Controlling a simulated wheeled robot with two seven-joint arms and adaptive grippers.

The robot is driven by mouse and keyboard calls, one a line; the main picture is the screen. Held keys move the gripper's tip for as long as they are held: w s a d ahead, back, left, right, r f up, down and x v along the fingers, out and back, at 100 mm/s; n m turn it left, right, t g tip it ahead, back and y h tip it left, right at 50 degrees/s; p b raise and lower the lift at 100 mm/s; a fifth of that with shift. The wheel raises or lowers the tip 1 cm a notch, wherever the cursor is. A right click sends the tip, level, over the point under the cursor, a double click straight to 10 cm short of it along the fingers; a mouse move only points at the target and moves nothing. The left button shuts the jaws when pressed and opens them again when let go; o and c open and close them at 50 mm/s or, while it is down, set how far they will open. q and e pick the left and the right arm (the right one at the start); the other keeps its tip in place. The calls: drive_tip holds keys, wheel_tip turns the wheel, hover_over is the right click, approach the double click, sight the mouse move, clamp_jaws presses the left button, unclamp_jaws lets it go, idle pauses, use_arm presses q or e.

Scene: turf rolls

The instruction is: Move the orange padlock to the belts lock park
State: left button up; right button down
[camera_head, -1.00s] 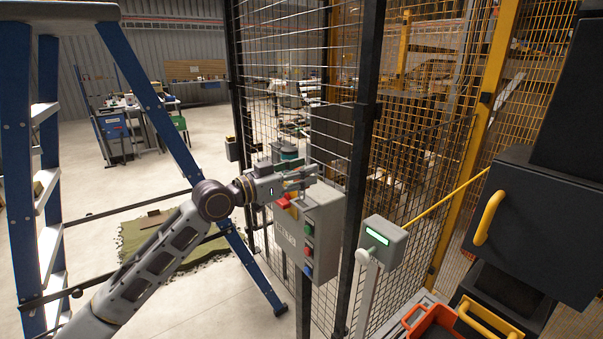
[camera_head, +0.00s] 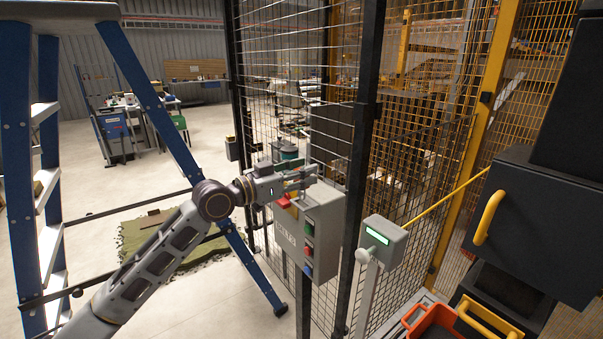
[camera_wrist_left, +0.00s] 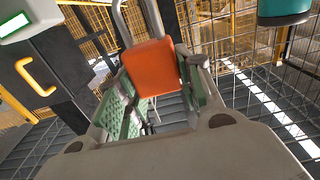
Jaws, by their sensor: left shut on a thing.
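The orange padlock (camera_wrist_left: 150,67) shows in the left wrist view between the green-padded fingers of my left gripper (camera_wrist_left: 153,98), with its grey shackle pointing up in the picture. The gripper is shut on it. I cannot tell which part is the belts lock park. My right gripper is not in view.
Mesh fencing with a dark post (camera_head: 361,150) stands right behind the box. A grey display unit (camera_head: 384,240) is to the right. A teal-topped thing (camera_head: 288,152) is just behind the gripper. A blue stepladder (camera_head: 150,90) stands at the left, near my arm.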

sight(300, 190)
use_arm(q)
drive_tip(key=shift+f+b, duration=1.65)
drive_tip(key=shift+f, duration=0.8)
idle(0.8)
drive_tip(key=o, duration=1.1)
drive_tip(key=shift+o, duration=0.2)
drive_tip(key=shift+a, duration=0.15)
drive_tip(key=v, duration=1.1)
drive_tip(key=shift+s+a, duration=0.25)
idle(0.4)
